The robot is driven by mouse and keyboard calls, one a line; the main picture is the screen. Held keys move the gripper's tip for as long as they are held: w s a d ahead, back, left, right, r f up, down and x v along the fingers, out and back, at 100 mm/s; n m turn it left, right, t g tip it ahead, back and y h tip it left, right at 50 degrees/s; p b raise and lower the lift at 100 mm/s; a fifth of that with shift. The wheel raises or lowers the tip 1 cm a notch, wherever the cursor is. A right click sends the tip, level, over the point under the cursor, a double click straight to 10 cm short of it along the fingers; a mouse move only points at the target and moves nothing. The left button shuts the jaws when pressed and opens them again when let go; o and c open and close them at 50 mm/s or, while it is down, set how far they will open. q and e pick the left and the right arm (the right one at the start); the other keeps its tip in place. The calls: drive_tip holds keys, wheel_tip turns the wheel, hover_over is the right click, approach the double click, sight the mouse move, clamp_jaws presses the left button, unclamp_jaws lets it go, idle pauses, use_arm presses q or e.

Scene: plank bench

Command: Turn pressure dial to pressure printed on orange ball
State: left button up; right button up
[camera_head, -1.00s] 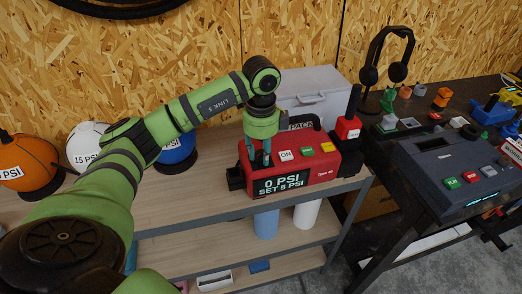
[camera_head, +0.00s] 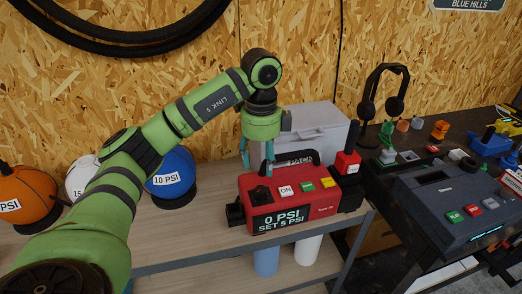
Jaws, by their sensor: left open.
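The red pump box (camera_head: 318,206) stands on the wooden bench. Its display (camera_head: 282,219) reads "0 PSI, SET 5 PSI". The black pressure dial (camera_head: 260,194) is on its top left, beside a white ON button (camera_head: 287,191). The orange ball (camera_head: 27,192) sits at the far left; its label (camera_head: 8,206) shows "PSI", and the number is cut off by the picture's edge. My left gripper (camera_head: 257,164) is open and empty, pointing down, with its fingertips above the dial and apart from it. My right gripper is not in view.
A white ball (camera_head: 80,178), partly behind my left arm, and a blue ball (camera_head: 172,168) labelled "10 PSI" stand on the bench. A grey case (camera_head: 320,118) is behind the pump. A dark table (camera_head: 425,160) with a console (camera_head: 462,203) is at right.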

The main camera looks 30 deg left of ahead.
use_arm(q)
drive_tip(key=shift+r, duration=1.3)
